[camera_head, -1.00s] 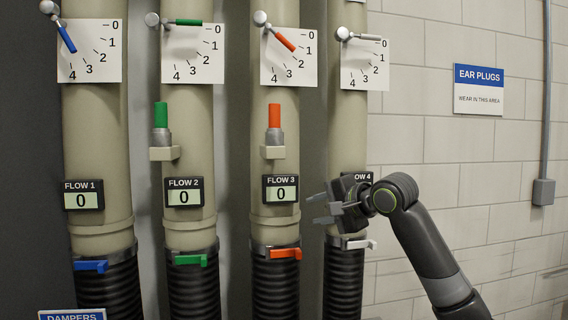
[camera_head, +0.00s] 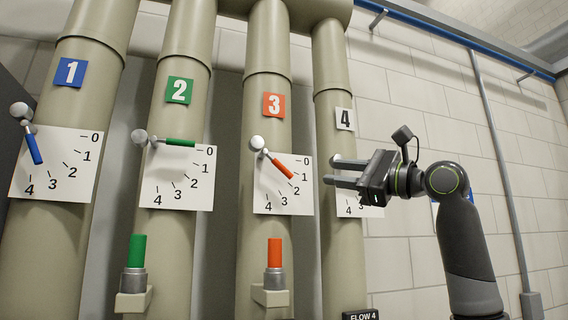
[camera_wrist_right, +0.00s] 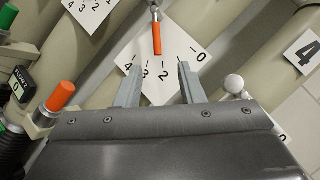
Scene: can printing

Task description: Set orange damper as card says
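The orange damper lever (camera_head: 283,167) is on pipe 3, hinged at a round grey knob (camera_head: 257,142) over a white 0-to-4 dial plate (camera_head: 264,190). It slants down-right, pointing roughly between 1 and 2. My right gripper (camera_head: 330,170) is open and empty, right of the lever, overlapping the pipe 4 dial. In the right wrist view the lever (camera_wrist_right: 157,38) lies ahead of the gripper (camera_wrist_right: 160,67), in line with the gap between the fingers and apart from them. I see no instruction card. My left gripper is not in view.
The blue lever (camera_head: 34,149) and green lever (camera_head: 181,142) sit on dials to the left. An orange-topped fitting (camera_head: 275,252) and a green-topped one (camera_head: 137,252) stick out below. Pipe 4's knob is close to my right gripper. A brick wall is at right.

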